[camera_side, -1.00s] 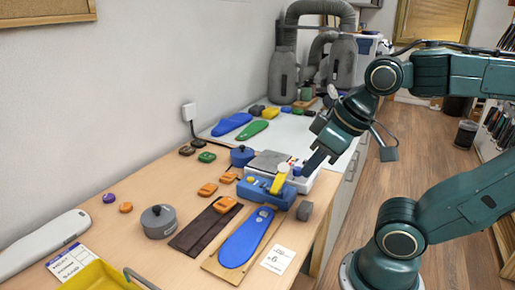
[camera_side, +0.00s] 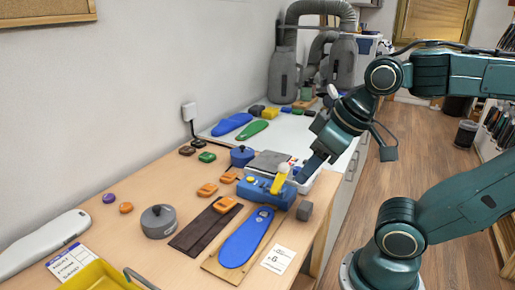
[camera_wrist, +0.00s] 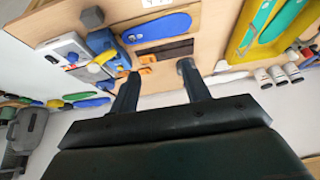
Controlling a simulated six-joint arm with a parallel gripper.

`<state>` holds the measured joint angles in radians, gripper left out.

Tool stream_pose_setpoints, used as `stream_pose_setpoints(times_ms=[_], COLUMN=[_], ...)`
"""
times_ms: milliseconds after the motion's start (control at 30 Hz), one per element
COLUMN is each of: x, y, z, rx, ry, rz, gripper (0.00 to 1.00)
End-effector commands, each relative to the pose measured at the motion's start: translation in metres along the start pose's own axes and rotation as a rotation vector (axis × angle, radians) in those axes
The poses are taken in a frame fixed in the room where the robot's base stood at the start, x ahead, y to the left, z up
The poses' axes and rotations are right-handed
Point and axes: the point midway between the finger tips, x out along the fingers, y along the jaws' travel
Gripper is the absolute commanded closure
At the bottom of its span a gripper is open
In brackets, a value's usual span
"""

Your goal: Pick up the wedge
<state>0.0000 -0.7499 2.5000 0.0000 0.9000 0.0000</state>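I cannot tell for sure which piece is the wedge. Several small orange pieces lie on the wooden table, one of them (camera_side: 207,190) left of the blue device (camera_side: 262,190) with the yellow lever, another (camera_side: 225,205) at the dark strip's upper end. Orange pieces also show near the fingers in the wrist view (camera_wrist: 148,58).
A blue insole (camera_side: 246,238) lies on a board beside the dark strip (camera_side: 203,229). A grey block (camera_side: 304,210) sits near the table's right edge. A grey lidded pot (camera_side: 158,222) stands at the left. A yellow tray (camera_side: 92,277) is at the front.

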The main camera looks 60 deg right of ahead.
Motion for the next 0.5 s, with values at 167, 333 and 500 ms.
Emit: stream_pose_setpoints(times_ms=[167,333,500], x=[0.0,0.0,-0.0006], y=[0.0,0.0,0.0006], z=[0.0,0.0,-0.0034], rx=[0.0,0.0,-0.012], ry=[0.0,0.0,-0.003], rz=[0.0,0.0,0.002], gripper=[0.29,0.29,0.29])
